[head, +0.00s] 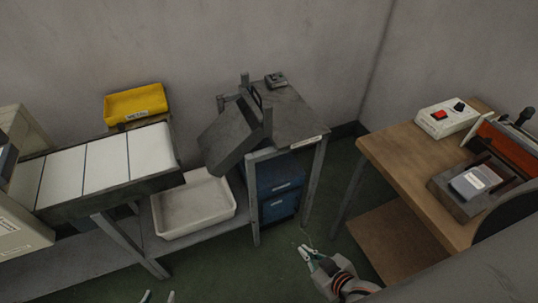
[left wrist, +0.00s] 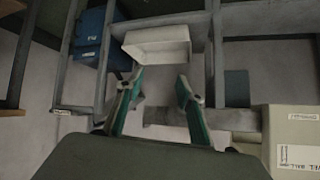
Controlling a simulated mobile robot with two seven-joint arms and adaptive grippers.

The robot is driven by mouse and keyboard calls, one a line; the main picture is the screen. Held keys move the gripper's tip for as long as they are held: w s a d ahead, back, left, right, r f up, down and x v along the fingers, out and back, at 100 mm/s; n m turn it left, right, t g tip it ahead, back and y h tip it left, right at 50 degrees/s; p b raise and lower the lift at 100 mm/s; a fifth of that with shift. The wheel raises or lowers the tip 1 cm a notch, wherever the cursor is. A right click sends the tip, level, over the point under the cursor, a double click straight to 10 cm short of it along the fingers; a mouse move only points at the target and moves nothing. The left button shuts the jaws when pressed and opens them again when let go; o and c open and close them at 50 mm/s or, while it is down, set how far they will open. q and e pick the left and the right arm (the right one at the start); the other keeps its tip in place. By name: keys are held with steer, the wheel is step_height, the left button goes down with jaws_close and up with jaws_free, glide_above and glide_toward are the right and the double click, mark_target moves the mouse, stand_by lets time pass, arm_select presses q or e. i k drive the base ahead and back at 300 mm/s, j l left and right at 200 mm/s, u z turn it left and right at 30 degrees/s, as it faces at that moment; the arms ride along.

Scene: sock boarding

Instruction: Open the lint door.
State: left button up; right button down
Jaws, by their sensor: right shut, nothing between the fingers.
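No part is clearly readable as the lint door. A cream cabinet (head: 22,232) with small labels stands at the far left of the head view. It also shows at the right of the left wrist view (left wrist: 290,130). My left gripper (head: 157,297) shows only its fingertips at the bottom edge of the head view. In the left wrist view its green fingers (left wrist: 160,78) are apart with nothing between them. My right gripper (head: 305,249) is shut and empty over the floor, right of the grey metal stand (head: 300,118).
A white conveyor (head: 107,162) runs from the cabinet above a white bin (head: 195,205). A tilted grey chute (head: 232,135) and blue drawers (head: 280,190) are at the stand. A yellow tray (head: 135,103) is behind. A wooden table (head: 400,150) stands right. Green floor lies clear in front.

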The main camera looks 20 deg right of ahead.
mark_target(275, 208)
steer(key=z, duration=0.75)
steer(key=i+l+z, duration=0.25)
steer(key=l+z, duration=0.25)
steer(key=l, duration=0.15)
steer(key=i+l+z, duration=0.2)
steer(key=i+l, duration=0.05)
